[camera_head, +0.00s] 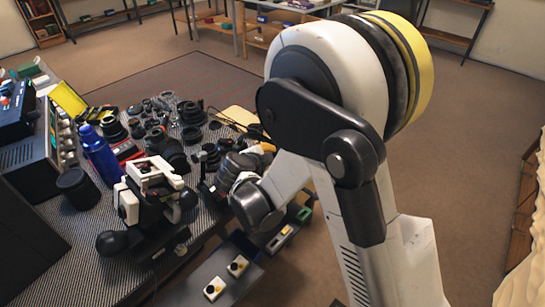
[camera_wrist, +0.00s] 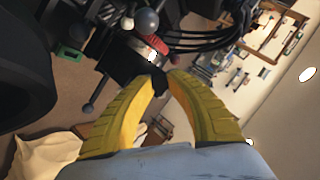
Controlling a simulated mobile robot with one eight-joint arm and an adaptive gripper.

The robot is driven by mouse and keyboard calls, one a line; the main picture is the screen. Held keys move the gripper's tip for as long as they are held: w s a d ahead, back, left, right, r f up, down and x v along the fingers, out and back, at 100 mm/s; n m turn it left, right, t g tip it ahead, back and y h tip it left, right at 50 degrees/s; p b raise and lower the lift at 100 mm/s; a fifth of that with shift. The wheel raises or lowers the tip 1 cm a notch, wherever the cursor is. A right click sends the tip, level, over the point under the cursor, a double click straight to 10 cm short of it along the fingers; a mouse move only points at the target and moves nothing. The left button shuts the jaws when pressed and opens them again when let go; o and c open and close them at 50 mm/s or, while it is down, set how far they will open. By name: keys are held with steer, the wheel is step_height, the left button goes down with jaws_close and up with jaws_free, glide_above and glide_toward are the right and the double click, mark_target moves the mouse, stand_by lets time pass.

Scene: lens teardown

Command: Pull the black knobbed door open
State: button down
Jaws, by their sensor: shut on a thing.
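In the wrist view my gripper (camera_wrist: 160,82) has two yellow ribbed fingers, closed together at the tips on a small dark piece (camera_wrist: 157,84). This looks like the black knob, but most of it is hidden between the fingers. A black boxy body (camera_wrist: 118,62) lies just beyond the fingertips; I cannot tell whether it is the door itself or how far it stands open. In the head view my arm hides the fingertips and whatever they hold.
The patterned bench (camera_head: 205,215) is crowded with dark lens parts, a blue bottle (camera_head: 98,152) and a white-and-black device (camera_head: 150,190). Brown floor at right is open.

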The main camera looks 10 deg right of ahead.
steer(key=c, duration=1.2)
jaws_free()
steer(key=shift+c, duration=0.2)
steer(key=v, duration=1.2)
steer(key=s+d+r+n+g+y, duration=0.1)
steer(key=s+d+r+n+y, duration=0.2)
steer(key=s+d+n, duration=0.2)
steer(key=s+d+r+n+g+y, duration=0.1)
steer(key=s+d+r+n+y, duration=0.2)
steer(key=s+n, duration=0.9)
steer(key=d, duration=0.3)
steer(key=shift+s+n+y, duration=0.3)
steer(key=shift+s, duration=0.05)
